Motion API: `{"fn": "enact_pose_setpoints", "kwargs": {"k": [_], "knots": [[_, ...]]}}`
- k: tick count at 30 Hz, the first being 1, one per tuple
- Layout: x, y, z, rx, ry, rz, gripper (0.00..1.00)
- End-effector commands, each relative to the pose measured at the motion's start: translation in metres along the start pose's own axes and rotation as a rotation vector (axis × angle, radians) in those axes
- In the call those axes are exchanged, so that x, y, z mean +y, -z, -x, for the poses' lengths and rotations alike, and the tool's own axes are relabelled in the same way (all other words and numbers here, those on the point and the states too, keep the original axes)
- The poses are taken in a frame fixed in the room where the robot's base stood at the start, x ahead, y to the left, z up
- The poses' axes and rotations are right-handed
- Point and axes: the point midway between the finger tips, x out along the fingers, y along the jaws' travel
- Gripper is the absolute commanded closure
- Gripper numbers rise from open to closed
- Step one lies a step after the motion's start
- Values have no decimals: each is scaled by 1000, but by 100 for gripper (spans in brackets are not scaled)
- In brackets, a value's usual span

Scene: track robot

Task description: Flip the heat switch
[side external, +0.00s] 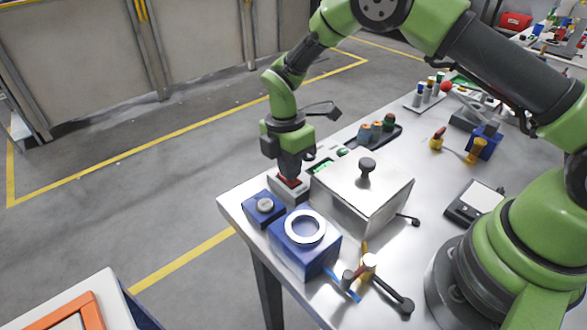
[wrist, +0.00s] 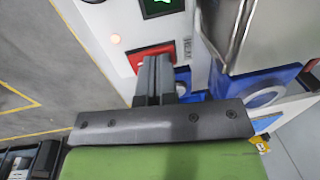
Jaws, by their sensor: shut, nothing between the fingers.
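A red switch (wrist: 137,58) sits on a white panel (wrist: 110,22) in the wrist view. In the side view the red switch (side external: 290,181) shows just under my gripper. My gripper (side external: 294,176) is shut and empty, pointing down at the red switch. In the wrist view the closed fingers (wrist: 155,62) cover part of the red switch. I cannot tell whether they touch it. A green lit display (wrist: 160,5) is at the top of the panel.
A metal box with a black knob (side external: 367,164) stands right of my gripper. A blue block with a white ring (side external: 305,262) and a smaller blue block (side external: 263,207) are in front. A dark tray (side external: 395,133) with several coloured pieces lies behind. The table's left edge is close.

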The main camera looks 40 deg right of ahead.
Motion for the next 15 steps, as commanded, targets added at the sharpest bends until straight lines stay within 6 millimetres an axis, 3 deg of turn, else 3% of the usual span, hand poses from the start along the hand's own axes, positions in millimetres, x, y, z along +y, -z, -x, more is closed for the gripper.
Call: {"fn": "enact_pose_setpoints", "kwargs": {"k": [15], "knots": [[3, 0, 4, 0, 1, -1, 100]]}}
